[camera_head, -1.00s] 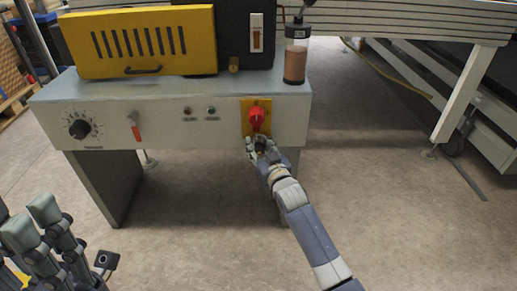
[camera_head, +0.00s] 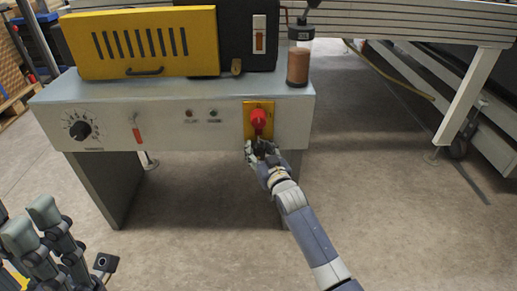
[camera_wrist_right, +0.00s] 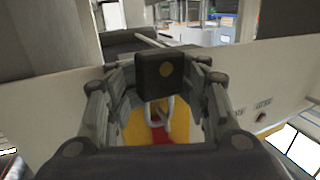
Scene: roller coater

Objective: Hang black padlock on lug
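The black padlock (camera_wrist_right: 160,72) sits between the fingers of my right gripper (camera_wrist_right: 160,68), its silver shackle (camera_wrist_right: 147,110) pointing at the yellow plate (camera_wrist_right: 133,128). In the head view my right gripper (camera_head: 259,149) is shut on it just below the red switch knob (camera_head: 258,119) on the yellow plate (camera_head: 249,107). The lug is not clear; I cannot tell whether the shackle is around it or only in front of it. My left gripper (camera_head: 28,222) is open and empty at the lower left, away from the machine.
The machine's light front panel (camera_head: 180,135) carries a dial (camera_head: 80,129) and a small red-handled lever (camera_head: 136,129). A brown container (camera_head: 298,67) stands at the right end of its top, near a yellow box (camera_head: 140,42).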

